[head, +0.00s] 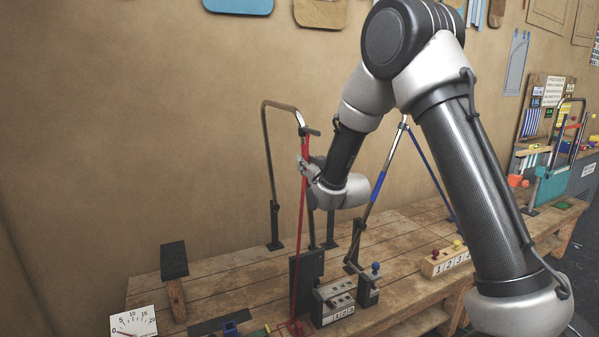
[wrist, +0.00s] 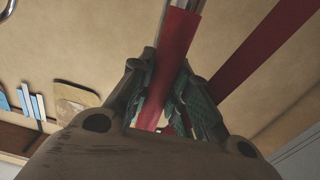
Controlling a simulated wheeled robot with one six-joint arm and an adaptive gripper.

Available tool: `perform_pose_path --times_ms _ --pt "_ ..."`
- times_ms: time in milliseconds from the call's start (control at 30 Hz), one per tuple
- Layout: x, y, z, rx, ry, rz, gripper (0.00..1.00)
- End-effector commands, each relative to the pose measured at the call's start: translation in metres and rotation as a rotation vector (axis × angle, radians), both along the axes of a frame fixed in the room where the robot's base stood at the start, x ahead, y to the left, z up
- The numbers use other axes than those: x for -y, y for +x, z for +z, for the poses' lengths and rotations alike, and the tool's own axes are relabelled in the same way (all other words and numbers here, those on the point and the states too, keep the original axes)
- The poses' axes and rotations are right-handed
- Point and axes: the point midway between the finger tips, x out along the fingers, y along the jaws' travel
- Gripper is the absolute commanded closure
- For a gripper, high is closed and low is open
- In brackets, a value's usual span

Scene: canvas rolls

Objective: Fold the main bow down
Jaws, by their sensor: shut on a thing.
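The main bow (head: 301,119) appears to be the tube with a red sleeve and a dark cross-end at the top; it stands nearly upright above the bench. My gripper (head: 306,167) is shut on this red-sleeved tube below its top. In the wrist view the red sleeve (wrist: 176,50) passes between both fingers of my gripper (wrist: 163,112), with bare metal above it. A wide red strap (wrist: 258,48) runs beside it. In the head view a red strap (head: 299,250) runs down to the bench. My wrist hides part of the tube.
A dark bent frame (head: 269,170) stands behind on the wooden bench (head: 225,283). A blue-sleeved bow (head: 378,185) leans to the right, with a blue strap (head: 432,178).

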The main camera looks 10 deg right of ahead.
Motion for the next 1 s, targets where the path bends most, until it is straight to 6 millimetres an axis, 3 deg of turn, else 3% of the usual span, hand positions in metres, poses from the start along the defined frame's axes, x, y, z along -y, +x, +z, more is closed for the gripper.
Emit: perform_pose_path --times_ms 333,700,1000 --pt "-0.005 -0.002 -0.002 0.002 -0.015 0.0 1.0" --pt "-0.053 -0.018 -0.012 0.048 -0.161 0.001 1.0" --pt "-0.055 -0.019 -0.013 0.051 -0.172 -0.002 1.0"
